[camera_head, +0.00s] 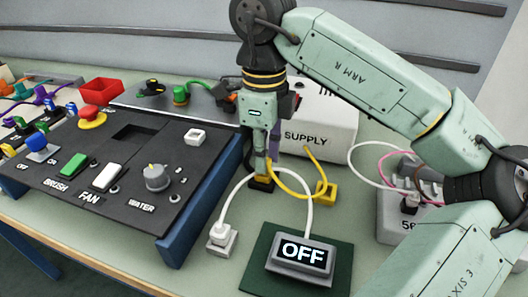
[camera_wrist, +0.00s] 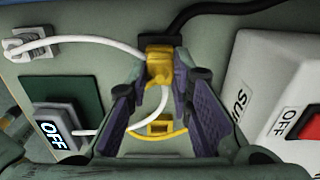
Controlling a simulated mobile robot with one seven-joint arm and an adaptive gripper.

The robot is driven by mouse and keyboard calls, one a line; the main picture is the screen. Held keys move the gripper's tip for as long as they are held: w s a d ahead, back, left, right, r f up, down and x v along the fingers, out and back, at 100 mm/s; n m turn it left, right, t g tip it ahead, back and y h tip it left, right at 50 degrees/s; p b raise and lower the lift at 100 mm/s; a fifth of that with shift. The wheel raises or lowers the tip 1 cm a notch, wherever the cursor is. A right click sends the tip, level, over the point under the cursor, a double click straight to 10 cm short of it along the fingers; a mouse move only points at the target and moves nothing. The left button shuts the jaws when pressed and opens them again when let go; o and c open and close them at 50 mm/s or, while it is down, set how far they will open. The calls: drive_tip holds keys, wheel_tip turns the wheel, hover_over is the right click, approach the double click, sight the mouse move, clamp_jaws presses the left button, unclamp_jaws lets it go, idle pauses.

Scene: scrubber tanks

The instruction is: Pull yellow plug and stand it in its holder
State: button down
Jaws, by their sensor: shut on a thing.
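My gripper (camera_head: 262,165) points down in the head view, just left of the white SUPPLY box. It is shut on the yellow plug (camera_wrist: 159,72), which shows between the fingertips in the wrist view. The plug is at a black and yellow socket (camera_head: 262,184) on the table, with a black cable leading from it. I cannot tell whether the plug is fully seated. A small yellow holder (camera_head: 325,193) stands to the right and also shows in the wrist view (camera_wrist: 160,127). A yellow cable (camera_head: 290,188) loops near it.
The SUPPLY box (camera_head: 318,125) stands close behind. An OFF display (camera_head: 303,254) on a green mat (camera_head: 256,262) and a white plug in a socket (camera_head: 221,238) lie in front, joined by a white cable. A control panel (camera_head: 130,165) is at left.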

drive_tip(key=shift+r+p, duration=1.75)
drive_tip(key=shift+r, duration=0.8)
drive_tip(key=shift+r, duration=0.15)
drive_tip(key=s+d, duration=0.3)
drive_tip(key=d, duration=0.8)
drive_tip(key=shift+s+d+p, duration=0.25)
drive_tip(key=shift+s+p, duration=0.05)
drive_tip(key=shift+s, duration=0.05)
drive_tip(key=shift+f+b, duration=1.95)
drive_tip(key=shift+f, duration=0.35)
drive_tip(key=shift+f, duration=0.1)
drive_tip(key=shift+f+b, duration=0.95)
